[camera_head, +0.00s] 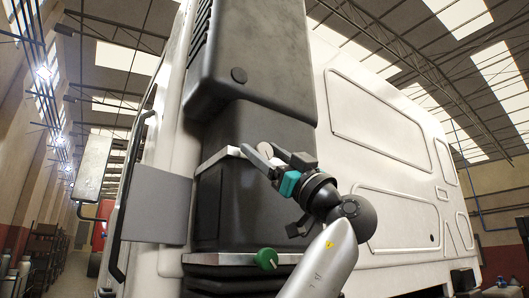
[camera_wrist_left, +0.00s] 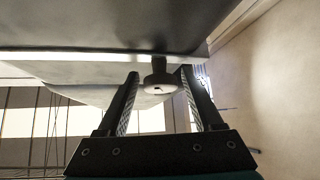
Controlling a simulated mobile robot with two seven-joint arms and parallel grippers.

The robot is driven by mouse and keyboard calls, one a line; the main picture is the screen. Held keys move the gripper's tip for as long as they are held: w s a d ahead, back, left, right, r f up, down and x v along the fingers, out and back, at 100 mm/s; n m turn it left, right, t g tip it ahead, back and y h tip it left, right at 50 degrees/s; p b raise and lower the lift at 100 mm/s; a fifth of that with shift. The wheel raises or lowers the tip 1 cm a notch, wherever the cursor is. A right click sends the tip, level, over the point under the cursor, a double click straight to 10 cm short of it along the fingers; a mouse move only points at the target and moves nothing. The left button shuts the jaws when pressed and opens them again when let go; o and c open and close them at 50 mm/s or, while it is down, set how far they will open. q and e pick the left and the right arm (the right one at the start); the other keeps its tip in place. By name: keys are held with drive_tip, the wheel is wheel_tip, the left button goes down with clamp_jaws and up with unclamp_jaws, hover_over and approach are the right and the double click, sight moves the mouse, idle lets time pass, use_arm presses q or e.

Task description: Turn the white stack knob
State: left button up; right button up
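The white stack knob (camera_head: 265,151) is on the front of the dark stack on the white truck body. It also shows in the left wrist view as a pale round knob (camera_wrist_left: 159,78) on a short dark stem. My left gripper (camera_head: 262,158) is at the knob, its fingers partly covering it in the head view. In the left wrist view the two fingers (camera_wrist_left: 160,76) are open with the knob between their tips. A gap shows on the knob's left side, and the right finger is close to it; I cannot tell whether it touches. My right gripper is not in view.
A green knob (camera_head: 267,259) sits lower on the stack, below my left gripper. The large dark box (camera_head: 255,45) overhangs above. A grey flat panel (camera_head: 156,205) stands to the left, and the white truck side (camera_head: 385,130) extends to the right.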

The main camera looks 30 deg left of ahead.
use_arm(q)
drive_tip(key=shift+o, duration=0.3)
drive_tip(key=shift+f, duration=0.15)
drive_tip(key=shift+d+f, duration=0.25)
drive_tip(key=b+v, duration=0.6)
drive_tip(key=v, duration=0.8)
drive_tip(key=shift+d, duration=0.2)
drive_tip(key=shift+s, duration=0.1)
drive_tip(key=shift+f, duration=0.1)
